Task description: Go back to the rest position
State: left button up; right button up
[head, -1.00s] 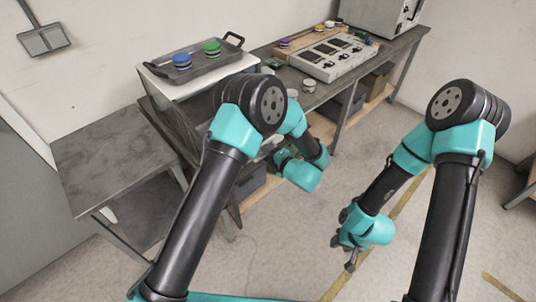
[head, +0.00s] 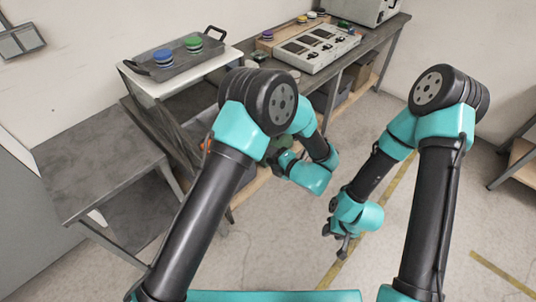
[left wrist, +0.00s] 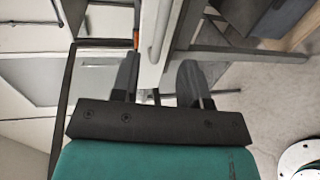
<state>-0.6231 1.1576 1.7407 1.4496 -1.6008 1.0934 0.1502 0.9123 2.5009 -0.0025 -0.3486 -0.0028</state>
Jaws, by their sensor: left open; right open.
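My left gripper (head: 277,158) hangs in front of the workbench in the head view, partly hidden behind my own arm. In the left wrist view its two dark fingers (left wrist: 157,82) stand apart, open, with nothing between them but a pale metal bar in the background. I cannot tell how far that bar is from the fingers. My right gripper (head: 338,240) hangs low over open floor in the head view, pointing down, open and holding nothing.
The workbench (head: 372,49) carries a grey panel box (head: 318,50). A tray (head: 178,66) with a blue disc (head: 163,57) and a green disc (head: 194,44) sits on a white stand. A lower grey table (head: 95,160) is at left.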

pick_arm(q)
jog(key=x, duration=0.7)
jog(key=shift+w+a, duration=0.2)
jog(key=shift+f, duration=0.1)
dwell(0.4)
jog(key=v, duration=0.7)
jog(key=shift+s+d, duration=0.2)
jog(key=shift+w+a, duration=0.1)
jog(key=shift+x, duration=3.85)
